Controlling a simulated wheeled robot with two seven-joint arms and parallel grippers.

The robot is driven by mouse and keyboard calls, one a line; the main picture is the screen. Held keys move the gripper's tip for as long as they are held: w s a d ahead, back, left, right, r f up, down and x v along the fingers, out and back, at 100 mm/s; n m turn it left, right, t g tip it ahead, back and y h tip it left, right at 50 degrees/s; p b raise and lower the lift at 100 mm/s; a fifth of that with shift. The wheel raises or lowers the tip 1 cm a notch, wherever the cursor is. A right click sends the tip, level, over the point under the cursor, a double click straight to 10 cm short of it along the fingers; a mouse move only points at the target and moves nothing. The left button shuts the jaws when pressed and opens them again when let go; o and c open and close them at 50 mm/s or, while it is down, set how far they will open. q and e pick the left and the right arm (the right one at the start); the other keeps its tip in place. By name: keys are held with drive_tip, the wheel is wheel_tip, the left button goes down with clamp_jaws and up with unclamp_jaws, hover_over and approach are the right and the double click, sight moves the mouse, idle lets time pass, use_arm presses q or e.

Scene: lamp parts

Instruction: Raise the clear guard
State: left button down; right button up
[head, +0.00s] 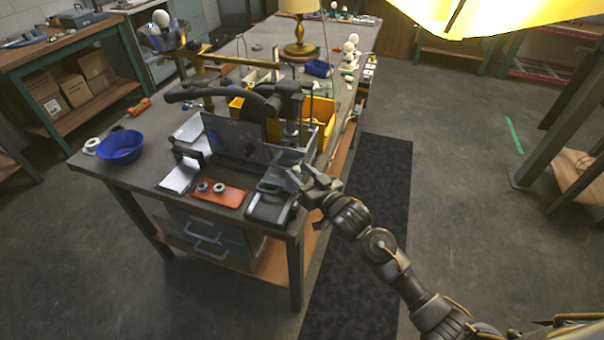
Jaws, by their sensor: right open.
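A see-through greyish panel (235,138), which looks like the clear guard, stands upright at the front of a dark bench machine (262,104). A smaller pale, glassy-looking part lies near its lower right corner, and I cannot tell whether it belongs to the guard. My right gripper (303,178) is open at the bench's front right, just right of and below the panel. Its fingertips are small here, and I cannot tell whether they touch anything. My left gripper is not in view.
The workbench (150,160) carries a blue bowl (121,147), an orange tray (218,195) with small rings, a yellow bin (322,112) and a brass lamp (299,40). A yellow shade (480,15) hangs at the top right.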

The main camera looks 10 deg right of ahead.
clamp_jaws()
drive_tip(key=shift+r, duration=0.1)
idle(0.3)
